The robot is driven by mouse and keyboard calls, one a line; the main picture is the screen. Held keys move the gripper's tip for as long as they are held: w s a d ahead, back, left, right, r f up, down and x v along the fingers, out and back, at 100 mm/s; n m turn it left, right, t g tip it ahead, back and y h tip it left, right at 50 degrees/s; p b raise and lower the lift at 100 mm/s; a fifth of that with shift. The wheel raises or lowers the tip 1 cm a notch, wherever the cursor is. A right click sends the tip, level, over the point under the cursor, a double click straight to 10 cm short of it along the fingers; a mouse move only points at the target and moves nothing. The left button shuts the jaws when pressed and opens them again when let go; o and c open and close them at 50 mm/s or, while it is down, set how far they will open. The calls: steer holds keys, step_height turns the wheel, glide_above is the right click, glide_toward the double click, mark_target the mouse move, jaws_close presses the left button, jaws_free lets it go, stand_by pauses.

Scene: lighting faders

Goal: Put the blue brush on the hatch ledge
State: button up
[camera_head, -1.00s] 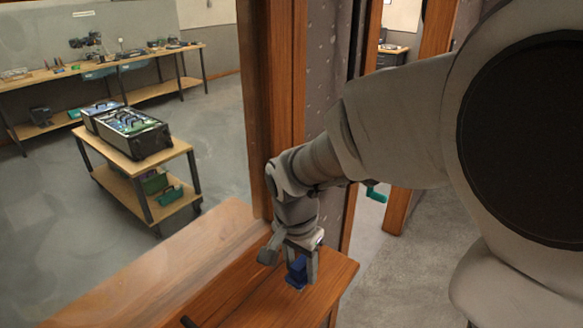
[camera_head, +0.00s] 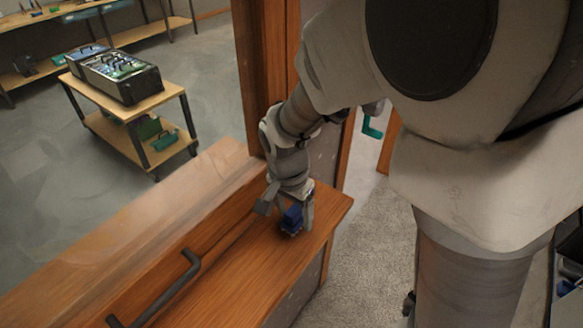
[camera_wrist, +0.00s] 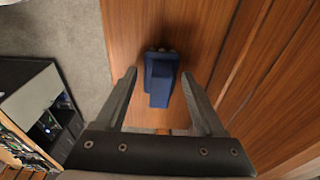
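The blue brush (camera_head: 291,219) is on the wooden hatch ledge (camera_head: 240,265), close to the ledge's far end. My gripper (camera_head: 294,217) is low over the ledge with its fingers around the brush. In the wrist view my gripper (camera_wrist: 159,75) is open, its two fingers apart on either side of the brush (camera_wrist: 160,80). A gap shows between the left finger and the brush; the right finger is very close to it, and I cannot tell whether they touch. The brush's underside is hidden.
A dark bar handle (camera_head: 165,290) stands on the near part of the ledge. A glass pane and wooden post (camera_head: 262,80) border the ledge. Behind the glass is a cart (camera_head: 150,105) with black cases. Grey carpet (camera_head: 345,255) lies right of the ledge.

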mark_target(292, 214)
steer(key=shift+o, duration=0.2)
steer(key=shift+r, duration=0.1)
steer(key=shift+r+p, duration=0.2)
steer(key=shift+p, duration=0.1)
steer(key=r, duration=0.7)
steer(key=s+a+r, duration=0.1)
steer(key=r, duration=0.2)
steer(key=shift+r, duration=0.35)
steer(key=s+d+r+n+t, duration=0.2)
steer(key=s+d+r+n, duration=0.1)
steer(key=s+d, duration=0.2)
steer(key=s+d+r+n+t, duration=0.2)
steer(key=s+d+r+n, duration=0.1)
steer(key=s+d, duration=0.3)
steer(key=shift+s+d+r+n+y, duration=0.3)
steer(key=shift+d+n+y, duration=0.1)
steer(key=shift+d+n, duration=0.5)
